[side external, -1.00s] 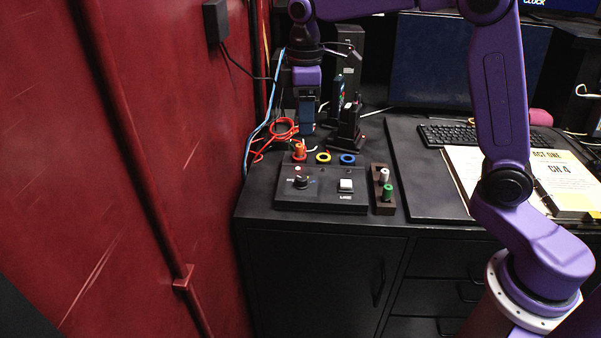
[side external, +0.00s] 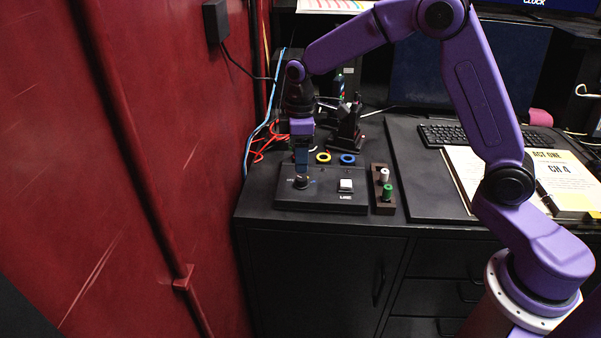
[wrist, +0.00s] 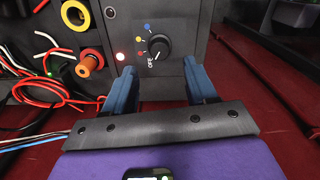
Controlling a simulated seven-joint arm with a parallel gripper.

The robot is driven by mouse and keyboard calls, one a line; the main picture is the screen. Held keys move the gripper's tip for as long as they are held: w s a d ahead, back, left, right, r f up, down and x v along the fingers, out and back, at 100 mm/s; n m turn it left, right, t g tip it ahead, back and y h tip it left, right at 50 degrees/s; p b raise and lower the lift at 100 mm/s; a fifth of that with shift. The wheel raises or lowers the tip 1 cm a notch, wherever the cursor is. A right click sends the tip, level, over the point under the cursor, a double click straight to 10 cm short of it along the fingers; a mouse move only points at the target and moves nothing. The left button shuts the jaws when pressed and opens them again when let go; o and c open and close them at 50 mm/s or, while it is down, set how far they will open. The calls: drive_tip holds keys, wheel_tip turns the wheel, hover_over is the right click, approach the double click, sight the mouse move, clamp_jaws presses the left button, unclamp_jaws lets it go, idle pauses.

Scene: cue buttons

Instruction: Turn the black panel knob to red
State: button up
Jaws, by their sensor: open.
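The black panel knob (wrist: 159,46) stands on the dark panel (wrist: 185,22) in the wrist view. A red dot (wrist: 140,54), a yellow dot (wrist: 138,39) and a blue dot (wrist: 147,26) lie around its left side, with an OFF label below. Its white pointer mark appears to face down toward OFF. My gripper (wrist: 159,68) is open, its blue fingers spread on either side of the knob's line and apart from it. In the side view my gripper (side external: 301,172) points down just above the knob (side external: 301,183), hiding part of it.
A small glowing lamp (wrist: 121,56) is beside the red dot. A white button (side external: 346,185) is on the panel's right. A rack with white and green pegs (side external: 383,190) stands right. A red wall (side external: 150,150) rises left.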

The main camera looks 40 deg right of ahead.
sight(301, 178)
drive_tip(key=shift+f, duration=2.8)
clamp_jaws()
drive_tip(key=c, duration=1.1)
unclamp_jaws()
